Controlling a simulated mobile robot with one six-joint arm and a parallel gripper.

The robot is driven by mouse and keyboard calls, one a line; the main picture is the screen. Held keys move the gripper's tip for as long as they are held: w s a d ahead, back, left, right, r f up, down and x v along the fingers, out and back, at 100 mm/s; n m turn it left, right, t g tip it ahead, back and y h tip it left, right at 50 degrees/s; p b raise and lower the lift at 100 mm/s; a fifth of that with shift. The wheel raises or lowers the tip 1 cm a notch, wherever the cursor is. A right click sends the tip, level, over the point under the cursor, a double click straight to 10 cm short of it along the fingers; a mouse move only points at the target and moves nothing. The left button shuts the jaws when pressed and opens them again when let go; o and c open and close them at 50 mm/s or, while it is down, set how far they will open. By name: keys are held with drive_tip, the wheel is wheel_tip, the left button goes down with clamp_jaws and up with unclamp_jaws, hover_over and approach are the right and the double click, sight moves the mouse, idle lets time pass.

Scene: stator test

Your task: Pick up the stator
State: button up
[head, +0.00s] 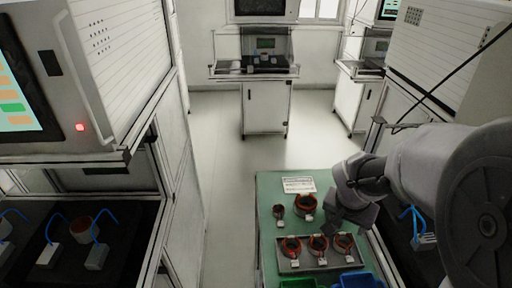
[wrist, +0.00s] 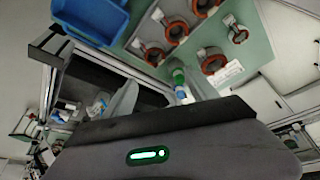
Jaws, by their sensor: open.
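Several orange-red ring-shaped stators are on the green table (head: 265,190). Three sit in a row in a grey tray (head: 283,268): left stator (head: 291,247), middle stator (head: 318,243) and right stator (head: 344,243). Behind the tray, a larger stator (head: 305,203) and a smaller one (head: 279,212) stand on bare table. My gripper (head: 350,222) is open, above the table's right side, apart from the stators. The wrist view shows stators at the top, including one on the table (wrist: 213,60) and one in the tray (wrist: 175,31).
A white label sheet (head: 299,184) lies at the table's far end. A green bin (head: 298,283) and a blue bin (head: 358,281) stand at the near end. White cabinets flank both sides. Clear floor (head: 290,130) lies beyond the table.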

drive_tip(key=b, duration=0.5)
approach(343, 243)
drive_tip(key=shift+w+d+f, duration=0.3)
drive_tip(key=shift+w+f, duration=0.1)
drive_tip(key=shift+f, duration=0.25)
drive_tip(key=x, duration=0.1)
drive_tip(key=b+x, duration=0.1)
drive_tip(key=x, duration=0.1)
drive_tip(key=b+x, duration=0.1)
drive_tip(key=x, duration=0.1)
drive_tip(key=shift+s+a+f, duration=0.15)
drive_tip(key=shift+s+f, duration=0.05)
drive_tip(key=shift+s, duration=0.1)
drive_tip(key=shift+w+f+b, duration=0.2)
drive_tip(key=shift+b, duration=0.1)
drive_tip(key=shift+r, duration=0.2)
drive_tip(key=shift+c, duration=0.5)
clamp_jaws()
